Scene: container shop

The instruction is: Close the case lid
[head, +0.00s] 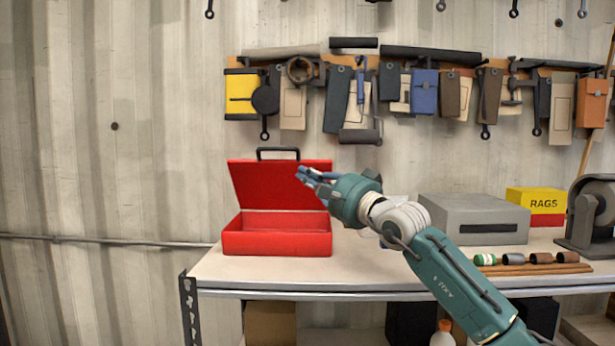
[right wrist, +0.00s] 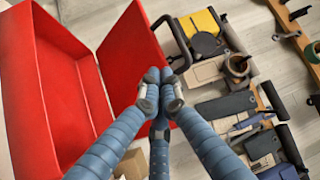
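The red case (head: 277,243) sits near the left end of the workbench, with its lid (head: 262,185) raised upright at the back and a black handle (head: 278,153) on the lid's top edge. The inside that shows is empty. In the right wrist view, the open lid (right wrist: 130,60) stands beside the case body (right wrist: 45,90). My right gripper (head: 303,175) overlaps the lid's right part in the head view. Its blue fingers (right wrist: 159,88) are drawn together at the tips, with nothing seen between them, near the lid's edge. Whether they touch the lid is unclear. My left gripper is not in view.
A grey box (head: 474,220), a yellow and red rags box (head: 537,202) and a grinder-like machine (head: 592,212) stand on the bench (head: 300,275) to the right. Tools and pouches hang from a wall rack (head: 400,95) above. Small cylinders (head: 513,259) lie at the front right.

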